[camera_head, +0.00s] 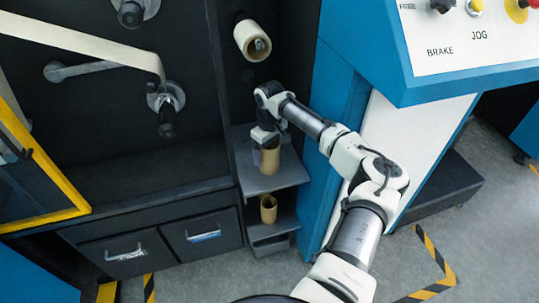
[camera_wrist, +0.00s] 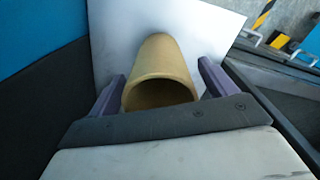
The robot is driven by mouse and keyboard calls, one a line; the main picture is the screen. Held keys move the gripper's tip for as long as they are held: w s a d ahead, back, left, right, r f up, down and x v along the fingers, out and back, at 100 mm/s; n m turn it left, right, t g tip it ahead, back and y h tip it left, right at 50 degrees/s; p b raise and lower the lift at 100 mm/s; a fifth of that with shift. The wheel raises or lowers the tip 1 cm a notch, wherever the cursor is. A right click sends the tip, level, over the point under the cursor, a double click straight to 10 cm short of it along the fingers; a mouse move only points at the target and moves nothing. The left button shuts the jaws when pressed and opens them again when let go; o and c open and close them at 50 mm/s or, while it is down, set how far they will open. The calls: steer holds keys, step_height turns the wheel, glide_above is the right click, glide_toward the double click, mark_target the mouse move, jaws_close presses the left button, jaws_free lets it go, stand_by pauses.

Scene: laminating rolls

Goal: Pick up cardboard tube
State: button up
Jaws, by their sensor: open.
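A finger is on each side, and small gaps seem to show beside the tube. In the head view my gripper (camera_head: 265,160) reaches down over the upper grey shelf (camera_head: 285,178), with the tube (camera_head: 270,160) partly hidden by it. A second, shorter cardboard tube (camera_head: 268,209) stands upright on the lower shelf (camera_head: 285,218).
A pale roll (camera_head: 252,40) sits on a spindle on the dark machine wall above. A blue control panel (camera_head: 440,60) is to the right. Drawers (camera_head: 202,232) are left of the shelves, and a yellow-edged door (camera_head: 45,165) is at far left.

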steer(key=c, duration=1.1)
steer(key=shift+s+r, duration=0.1)
steer(key=shift+r, duration=0.05)
steer(key=shift+a+r+b, duration=0.15)
steer(key=shift+r+b, duration=0.1)
steer(key=shift+b, duration=0.05)
step_height(320, 180, up, 6)
steer(key=s+a, duration=0.4)
steer(key=s, duration=0.1)
steer(key=s+a+b, duration=0.1)
steer(key=s+a, duration=0.3)
steer(key=s, duration=0.1)
steer(key=s+a+b, duration=0.1)
steer(key=s+a, duration=0.3)
steer(key=s, duration=0.1)
steer(key=shift+s+r, duration=0.15)
steer(key=shift+s, duration=0.1)
